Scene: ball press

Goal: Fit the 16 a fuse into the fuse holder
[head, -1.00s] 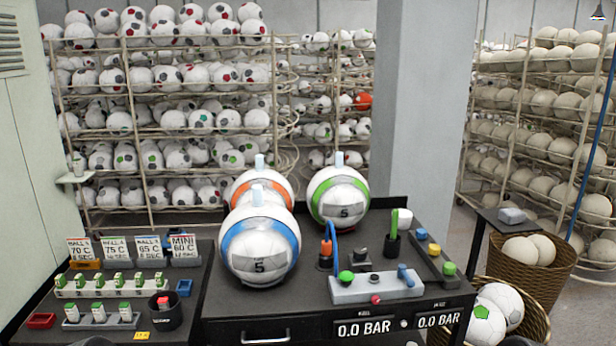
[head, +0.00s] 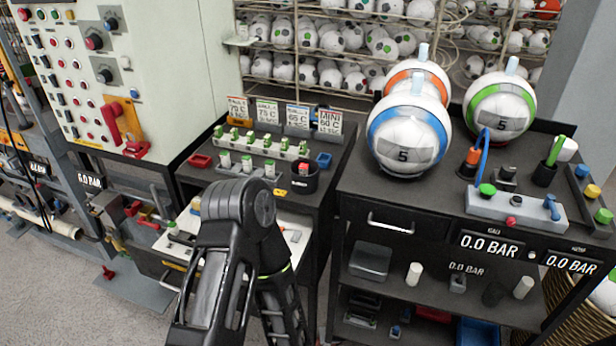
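I cannot pick out the 16 A fuse or the fuse holder for certain; any lettering that small is unreadable here. Small white pieces with green tops stand in a long rack (head: 262,151) and a shorter front rack (head: 243,171) on the dark left-hand bench. A pale surface (head: 296,228) with small parts lies low in front of that bench, partly hidden by my arm. A black arm of mine rises from the bottom edge, bends at a joint and runs down again; its gripper is not visible. My other gripper is out of view.
A wall panel (head: 75,85) with buttons and a red handle (head: 112,122) stands at left. The right-hand bench (head: 360,190) carries balls and a control block (head: 510,208).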

